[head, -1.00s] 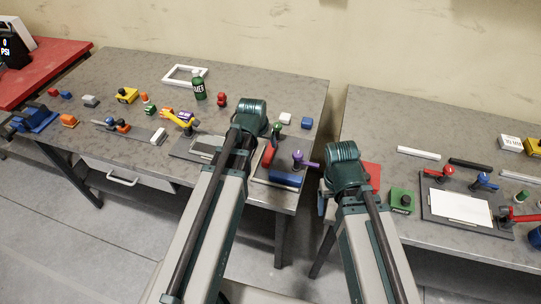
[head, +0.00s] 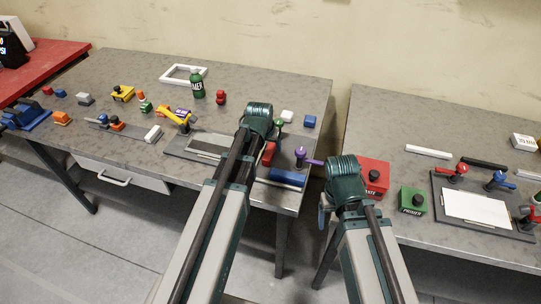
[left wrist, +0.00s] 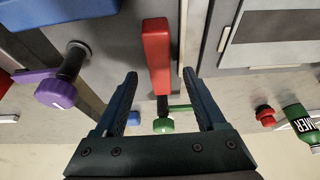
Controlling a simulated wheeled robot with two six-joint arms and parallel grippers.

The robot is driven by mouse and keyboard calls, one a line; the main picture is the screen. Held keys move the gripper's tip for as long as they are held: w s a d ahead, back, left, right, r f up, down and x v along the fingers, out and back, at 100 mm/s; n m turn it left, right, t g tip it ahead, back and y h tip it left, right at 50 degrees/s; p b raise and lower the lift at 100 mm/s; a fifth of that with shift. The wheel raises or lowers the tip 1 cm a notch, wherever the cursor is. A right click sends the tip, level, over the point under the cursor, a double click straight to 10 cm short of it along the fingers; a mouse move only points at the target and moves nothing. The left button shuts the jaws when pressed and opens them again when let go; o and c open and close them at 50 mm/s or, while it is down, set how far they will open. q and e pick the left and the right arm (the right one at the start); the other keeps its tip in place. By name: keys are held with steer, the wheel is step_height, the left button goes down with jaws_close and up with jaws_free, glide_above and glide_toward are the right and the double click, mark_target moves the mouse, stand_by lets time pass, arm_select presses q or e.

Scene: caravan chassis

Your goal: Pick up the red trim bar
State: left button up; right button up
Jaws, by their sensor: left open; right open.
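The red trim bar (left wrist: 156,58) lies in the left wrist view with its near end between the spread fingers of my left gripper (left wrist: 161,77). The fingers are open, with a gap on both sides of the bar. In the head view only part of the bar (head: 268,153) shows beside my left wrist, which hides my left fingers. A green-knobbed clamp (left wrist: 163,124) stands at the bar's near end. My right gripper (head: 323,207) is mostly hidden by its own wrist at the gap between benches; no held thing shows.
A purple-handled clamp (left wrist: 58,90) and a blue block (left wrist: 65,10) are left of the bar in the wrist view. A panel fixture (left wrist: 270,25) is to its right. A red box (head: 375,172) and a green box (head: 412,200) stand near my right wrist.

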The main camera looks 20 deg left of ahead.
arm_select(q)
steer(key=b+x, duration=0.1)
steer(key=x, duration=0.1)
steer(key=shift+w+f, duration=0.15)
steer(key=shift+f, duration=0.25)
steer(key=shift+r, duration=0.1)
arm_select(e)
step_height(320, 180, down, 2)
steer(key=shift+f, duration=0.15)
arm_select(q)
jaws_close()
